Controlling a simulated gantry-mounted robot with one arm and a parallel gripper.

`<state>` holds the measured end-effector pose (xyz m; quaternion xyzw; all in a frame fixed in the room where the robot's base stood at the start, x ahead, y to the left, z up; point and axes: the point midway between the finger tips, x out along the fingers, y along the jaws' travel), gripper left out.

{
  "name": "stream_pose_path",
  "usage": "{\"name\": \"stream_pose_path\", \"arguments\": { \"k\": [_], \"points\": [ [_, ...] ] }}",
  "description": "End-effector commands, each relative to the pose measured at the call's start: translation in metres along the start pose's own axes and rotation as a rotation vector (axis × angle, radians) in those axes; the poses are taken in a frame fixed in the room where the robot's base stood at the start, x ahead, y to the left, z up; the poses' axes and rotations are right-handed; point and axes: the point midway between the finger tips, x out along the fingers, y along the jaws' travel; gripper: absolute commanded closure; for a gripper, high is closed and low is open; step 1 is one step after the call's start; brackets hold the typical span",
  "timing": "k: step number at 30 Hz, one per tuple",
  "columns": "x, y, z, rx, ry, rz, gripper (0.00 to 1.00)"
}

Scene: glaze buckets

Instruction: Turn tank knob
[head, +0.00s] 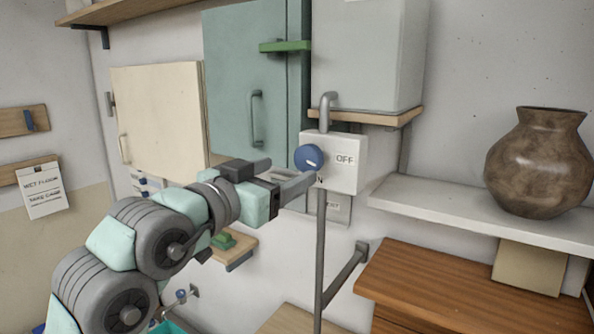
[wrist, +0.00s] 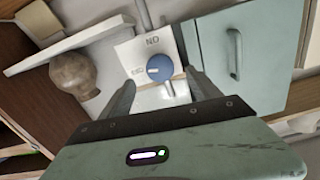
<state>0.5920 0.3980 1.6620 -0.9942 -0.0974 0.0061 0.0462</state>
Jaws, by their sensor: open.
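The tank knob (head: 308,157) is a round blue dial with a white pointer mark, on the front of a white box labelled OFF (head: 346,160) at its right. The pointer slants toward the lower right, a little below the OFF label. In the wrist view the knob (wrist: 160,68) appears just beyond and between the fingertips. My gripper (head: 300,180) is open and empty, close to the front of the knob; I cannot tell whether a finger touches it. The grey tank (head: 365,55) stands on a bracket shelf above the box.
A green cabinet (head: 235,85) and a cream cabinet (head: 155,115) hang to the left. A brown vase (head: 540,160) stands on a white shelf (head: 470,212) to the right, above a wooden surface (head: 450,290). A grey pipe (head: 320,260) runs down below the box.

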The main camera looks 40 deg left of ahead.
Motion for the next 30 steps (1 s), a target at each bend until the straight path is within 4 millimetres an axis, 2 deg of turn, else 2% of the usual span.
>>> {"name": "stream_pose_path", "arguments": {
  "k": [3,9,30],
  "points": [
    [-0.021,-0.001,-0.001,0.003,0.006,-0.002,0.28],
    [-0.036,0.001,0.0,0.002,0.002,0.001,0.28],
    [-0.037,0.001,-0.001,0.001,0.002,0.001,0.28]
  ]
}}
